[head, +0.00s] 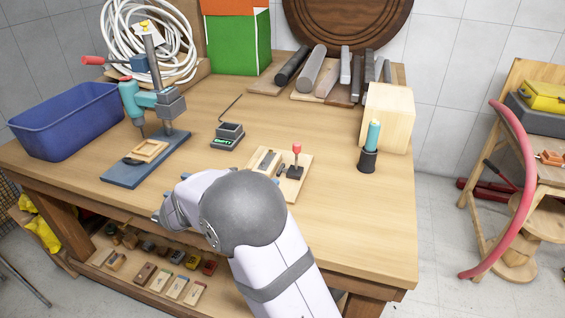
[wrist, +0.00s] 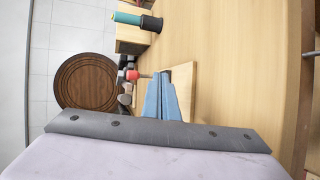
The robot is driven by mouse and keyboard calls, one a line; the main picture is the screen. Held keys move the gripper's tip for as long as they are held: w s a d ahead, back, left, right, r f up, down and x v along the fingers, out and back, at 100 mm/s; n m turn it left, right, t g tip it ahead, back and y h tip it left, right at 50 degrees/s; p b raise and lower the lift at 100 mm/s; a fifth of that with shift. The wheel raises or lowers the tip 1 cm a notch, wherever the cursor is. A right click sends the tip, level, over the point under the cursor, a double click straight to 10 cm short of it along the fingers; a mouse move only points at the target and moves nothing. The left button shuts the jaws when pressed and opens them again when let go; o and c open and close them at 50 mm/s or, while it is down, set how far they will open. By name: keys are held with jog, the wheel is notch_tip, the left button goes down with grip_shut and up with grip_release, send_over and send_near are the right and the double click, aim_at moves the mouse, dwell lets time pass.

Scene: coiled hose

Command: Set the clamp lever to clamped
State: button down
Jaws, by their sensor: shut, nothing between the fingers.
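The clamp lever (head: 297,160) has a red knob on a dark stem and stands about upright on a small wooden board (head: 292,188) in the middle of the bench. In the wrist view its red knob (wrist: 132,75) shows just left of my fingertips, with the board (wrist: 188,78) behind them. My gripper (wrist: 161,78) is shut and empty, its blue fingers close together and pointing towards the board. The fingers cover part of the lever's base, and I cannot tell whether they touch it.
A teal-handled tool (head: 373,135) stands in a black holder right of the board, before a wooden block (head: 388,115). A small dark device (head: 228,136) lies to the left, and a drill press (head: 150,100) and blue bin (head: 68,122) farther left. The right front bench is clear.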

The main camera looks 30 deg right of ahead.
aim_at(296, 157)
jog(key=w+a+r+t+h+b, duration=0.1)
jog(key=w+a+r+t+h, duration=0.1)
jog(key=w, duration=0.4)
jog(key=shift+w+a+n+t+b, duration=0.15)
jog(key=shift+a+n+t+b, duration=0.2)
jog(key=shift+a+t, duration=0.55)
jog(key=s+p+x, duration=0.1)
jog(key=p+x, duration=0.1)
jog(key=x, duration=0.4)
jog(key=s+d+p+x, duration=0.1)
jog(key=p+x, duration=0.2)
jog(key=x, duration=0.4)
jog(key=shift+s, duration=0.35)
